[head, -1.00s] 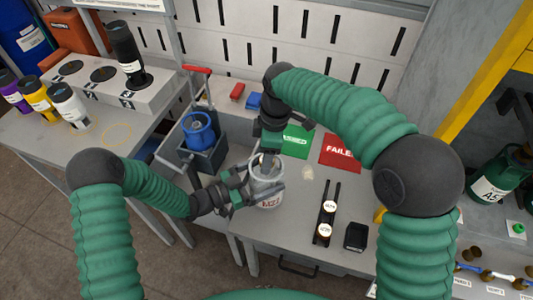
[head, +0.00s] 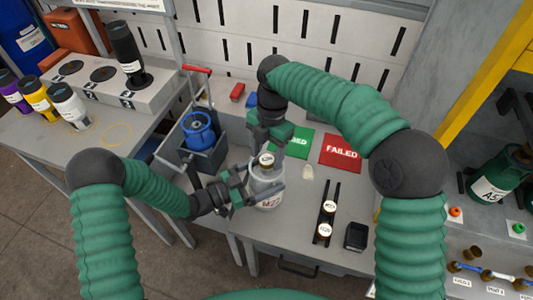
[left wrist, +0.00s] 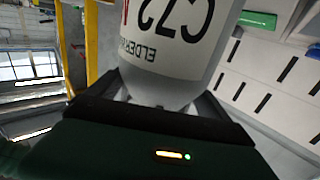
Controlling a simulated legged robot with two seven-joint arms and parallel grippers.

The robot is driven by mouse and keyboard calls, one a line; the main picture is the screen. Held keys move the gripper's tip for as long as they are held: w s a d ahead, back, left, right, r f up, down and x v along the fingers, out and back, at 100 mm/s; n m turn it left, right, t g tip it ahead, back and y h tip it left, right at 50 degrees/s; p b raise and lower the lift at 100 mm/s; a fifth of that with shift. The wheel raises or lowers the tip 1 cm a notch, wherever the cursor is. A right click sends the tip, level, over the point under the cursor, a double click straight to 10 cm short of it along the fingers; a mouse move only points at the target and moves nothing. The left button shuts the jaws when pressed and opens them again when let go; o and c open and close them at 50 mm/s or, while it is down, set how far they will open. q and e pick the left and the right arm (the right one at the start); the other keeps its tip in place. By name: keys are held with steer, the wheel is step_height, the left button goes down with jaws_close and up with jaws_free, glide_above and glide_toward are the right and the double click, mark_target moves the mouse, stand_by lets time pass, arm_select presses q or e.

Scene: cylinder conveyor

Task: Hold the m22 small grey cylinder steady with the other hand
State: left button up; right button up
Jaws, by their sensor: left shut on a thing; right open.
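The small grey cylinder marked M22 (head: 268,196) stands on the grey table in the head view. My left gripper (head: 262,192) comes in from the left and is shut on its body. In the left wrist view the grey cylinder (left wrist: 170,60) fills the top middle, between the fingers, with its lettering upside down. My right gripper (head: 268,150) is above the cylinder, pointing down and open. A round brass-coloured valve piece with a pale top (head: 267,160) shows at the cylinder's top, between or just below the right fingers. Whether they touch it I cannot tell.
A black rack with two round pieces (head: 327,212) and a black tray (head: 356,236) are to the right. A blue cylinder (head: 199,130) sits in a grey bin at left.

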steer(key=shift+n, duration=0.4)
steer(key=n, duration=0.6)
steer(key=shift+h, duration=0.4)
steer(key=shift+f, duration=0.15)
steer(key=shift+f, duration=1.1)
steer(key=shift+s+d+f, duration=0.1)
steer(key=shift+d, duration=0.05)
